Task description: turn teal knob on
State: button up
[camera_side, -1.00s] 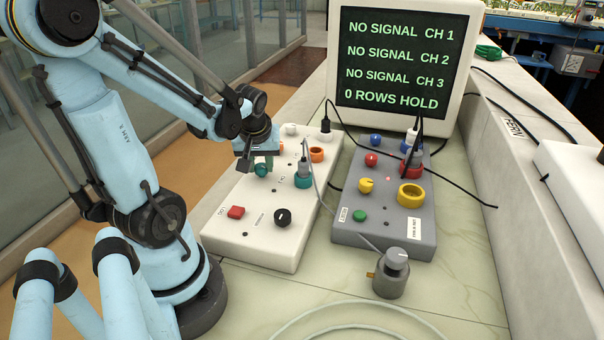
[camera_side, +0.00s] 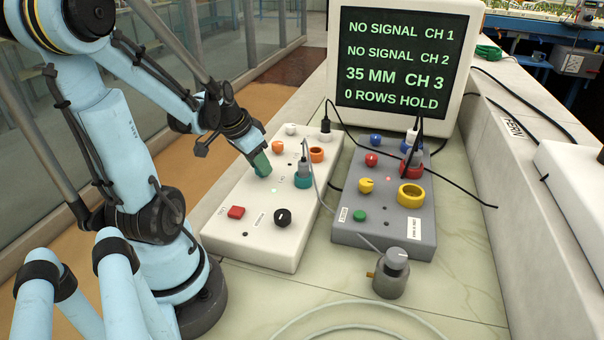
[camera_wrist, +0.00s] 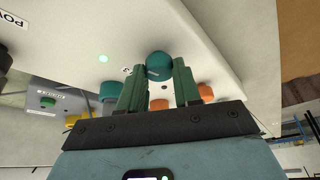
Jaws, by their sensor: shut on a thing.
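The teal knob (camera_wrist: 158,63) shows in the wrist view on the white panel (camera_wrist: 215,50), between the tips of my gripper's green fingers (camera_wrist: 158,76). In the side view my gripper (camera_side: 262,170) is down at the white panel (camera_side: 260,240), tilted, and hides the knob there. My gripper is shut on the teal knob. A small green light (camera_side: 273,190) is lit on the panel near the knob; it also glows in the wrist view (camera_wrist: 102,58). The knob's pointer cannot be made out.
A teal socket (camera_side: 303,181) with a grey plug and cable stands just right of my gripper. An orange knob (camera_side: 277,147), red button (camera_side: 236,212) and black knob (camera_side: 282,218) share the panel. A grey panel (camera_side: 400,235) stands to the right. The monitor (camera_side: 405,60) reads "35 MM CH 3".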

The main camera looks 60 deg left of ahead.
jog(key=shift+m+h, duration=0.5)
jog(key=shift+m, duration=0.6)
jog(key=o, duration=1.1)
jog(key=shift+c, duration=0.2)
jog(key=shift+r, duration=0.1)
jog(key=v, duration=1.2)
